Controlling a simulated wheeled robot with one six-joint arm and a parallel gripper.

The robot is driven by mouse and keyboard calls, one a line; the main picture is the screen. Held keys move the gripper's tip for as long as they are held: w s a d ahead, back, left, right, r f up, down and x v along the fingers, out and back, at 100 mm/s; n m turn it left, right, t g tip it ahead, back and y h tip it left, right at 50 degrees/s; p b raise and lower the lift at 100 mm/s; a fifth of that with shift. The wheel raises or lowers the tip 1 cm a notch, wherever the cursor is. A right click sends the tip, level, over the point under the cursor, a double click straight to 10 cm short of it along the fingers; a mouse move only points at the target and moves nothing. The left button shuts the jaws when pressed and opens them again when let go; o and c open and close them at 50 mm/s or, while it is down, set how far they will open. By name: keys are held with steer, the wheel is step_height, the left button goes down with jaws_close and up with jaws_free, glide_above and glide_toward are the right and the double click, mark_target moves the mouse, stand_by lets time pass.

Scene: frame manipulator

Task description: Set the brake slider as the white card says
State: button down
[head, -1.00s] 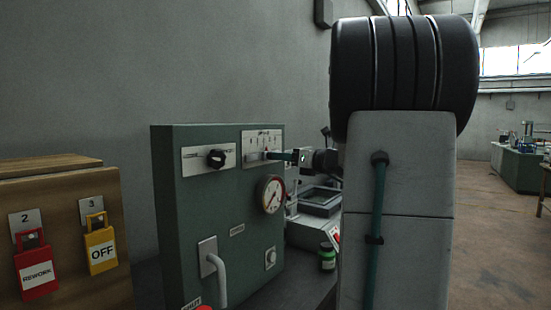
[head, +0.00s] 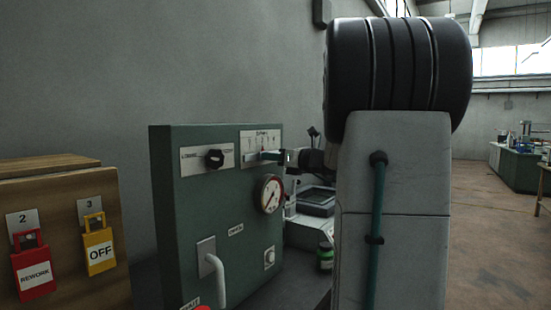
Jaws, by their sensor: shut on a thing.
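The brake slider's scale plate (head: 248,147) is a pale plate at the upper right of the green control cabinet (head: 182,250). Its small markings are too blurred to read. I cannot make out a white card with instructions in this view.
The cabinet also bears a black rotary knob (head: 215,158), a round gauge (head: 271,194) and a grey handle (head: 217,275). A small green-labelled jar (head: 325,257) is right of the cabinet.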

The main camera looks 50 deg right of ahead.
steer(key=shift+s+a, duration=0.1)
steer(key=shift+a, duration=0.9)
steer(key=c, duration=1.3)
jaws_free()
steer(key=shift+o, duration=0.2)
steer(key=shift+d, duration=0.1)
steer(key=s, duration=0.7)
steer(key=shift+s+d, duration=0.25)
steer(key=shift+s, duration=0.15)
